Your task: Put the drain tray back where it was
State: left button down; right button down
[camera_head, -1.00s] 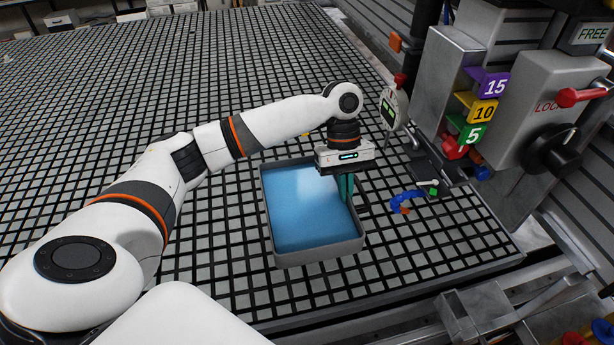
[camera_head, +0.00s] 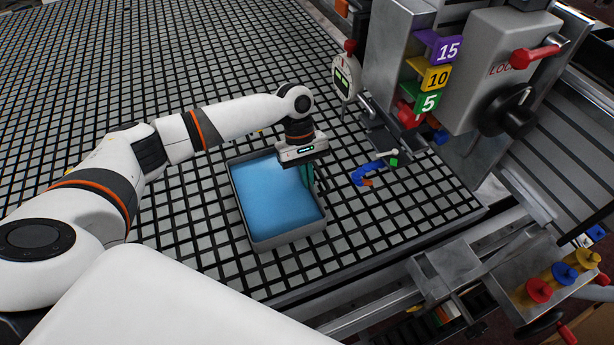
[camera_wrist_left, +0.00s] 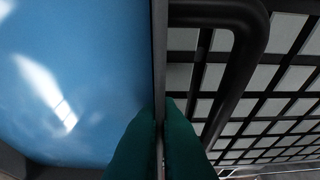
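The drain tray (camera_head: 270,247) is a grey rectangular tray with a glossy blue inside, on the gridded table in the middle of the head view. My left gripper (camera_head: 307,178) points down at the tray's right side wall. In the left wrist view its two green fingers (camera_wrist_left: 160,128) straddle the thin wall of the tray, one inside and one outside, and close against it. A dark bar handle (camera_wrist_left: 262,40) shows outside that wall. The tray appears to rest on the grid, but its underside is hidden. My right gripper is not in view.
A blue clamp (camera_head: 368,172) lies right of the tray. Behind it stand a dial gauge (camera_head: 345,78) and a grey machine block with numbered purple, yellow and green tags (camera_head: 436,76). Red, blue and yellow knobs (camera_head: 563,272) sit at lower right.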

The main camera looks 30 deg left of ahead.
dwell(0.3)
pick_arm(q)
jog(key=c, duration=1.9)
grip_release()
jog(key=shift+f, duration=0.15)
jog(key=shift+c, duration=0.2)
jog(key=o, duration=0.3)
